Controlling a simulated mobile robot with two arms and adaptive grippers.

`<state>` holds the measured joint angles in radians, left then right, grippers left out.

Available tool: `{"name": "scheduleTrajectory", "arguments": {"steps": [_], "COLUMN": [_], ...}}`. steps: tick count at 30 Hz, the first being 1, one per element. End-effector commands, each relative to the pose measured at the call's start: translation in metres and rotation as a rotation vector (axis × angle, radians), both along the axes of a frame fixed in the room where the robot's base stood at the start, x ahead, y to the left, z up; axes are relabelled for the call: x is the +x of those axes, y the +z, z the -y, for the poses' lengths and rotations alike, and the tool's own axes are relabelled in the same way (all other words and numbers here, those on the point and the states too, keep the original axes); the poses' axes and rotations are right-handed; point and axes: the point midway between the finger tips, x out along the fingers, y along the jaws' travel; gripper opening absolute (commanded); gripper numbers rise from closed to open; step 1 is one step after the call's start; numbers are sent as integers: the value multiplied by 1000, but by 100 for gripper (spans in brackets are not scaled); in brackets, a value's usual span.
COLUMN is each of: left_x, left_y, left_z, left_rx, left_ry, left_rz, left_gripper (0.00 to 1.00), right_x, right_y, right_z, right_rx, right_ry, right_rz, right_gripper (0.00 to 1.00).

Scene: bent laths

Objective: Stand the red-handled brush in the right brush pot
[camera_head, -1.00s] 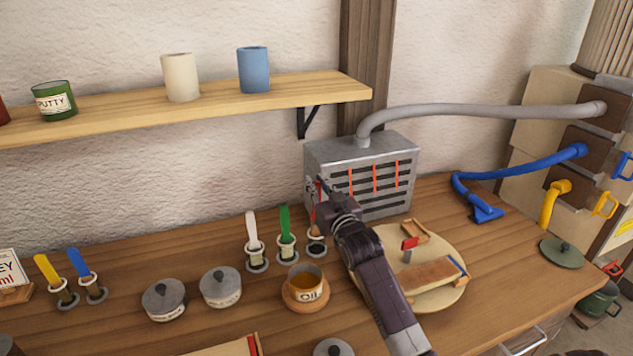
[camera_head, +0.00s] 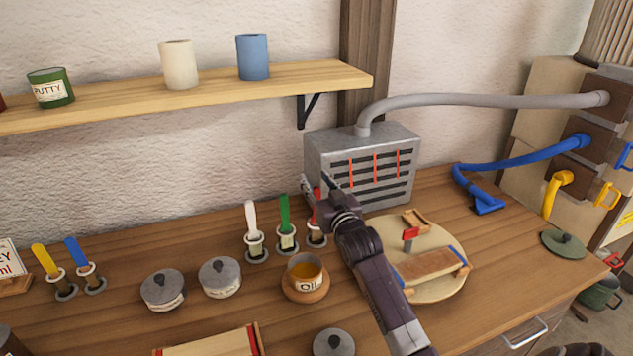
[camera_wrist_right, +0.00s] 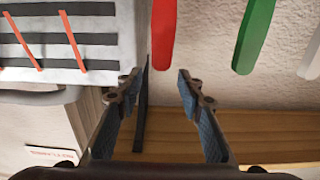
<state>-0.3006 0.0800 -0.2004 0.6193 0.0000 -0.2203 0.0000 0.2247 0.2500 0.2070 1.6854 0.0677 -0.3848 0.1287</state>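The red-handled brush (camera_head: 314,216) stands upright in the right brush pot (camera_head: 317,241), at the right end of a row with a white-handled brush (camera_head: 251,218) and a green-handled brush (camera_head: 285,213). My right gripper (camera_head: 316,184) is open around or just above the top of the red handle, which it partly hides in the head view. In the right wrist view the red handle (camera_wrist_right: 162,38) points at the gap between the two spread fingers (camera_wrist_right: 160,76), apart from both. The green handle (camera_wrist_right: 254,36) is beside it. My left gripper is not in view.
The grey slatted metal box (camera_head: 405,142) is close behind my right gripper. An oil pot (camera_head: 306,288) stands in front of the brushes. A round board (camera_head: 440,290) lies to the right, under my right forearm. The shelf (camera_head: 200,98) is above at the back.

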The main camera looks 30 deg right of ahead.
Motion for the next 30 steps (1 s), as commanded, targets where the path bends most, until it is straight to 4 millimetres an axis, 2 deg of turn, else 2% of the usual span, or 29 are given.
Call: {"name": "scheduleTrajectory", "arguments": {"steps": [8,11,21,25,30], "left_x": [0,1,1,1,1], "left_y": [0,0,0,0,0], "left_z": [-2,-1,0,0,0], "left_rx": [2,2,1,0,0], "left_ry": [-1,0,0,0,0], "left_rz": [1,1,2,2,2], "left_gripper": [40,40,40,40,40], "right_x": [-8,-22,-89,-106,-116], "right_y": [-2,-2,-2,-2,0], "right_z": [-2,-6,-22,-25,-28], "right_rx": [0,0,0,0,0], "right_ry": [0,1,0,0,0], "right_rz": [-2,-1,-2,-2,0], "right_gripper": [35,35,35,35,35]}}
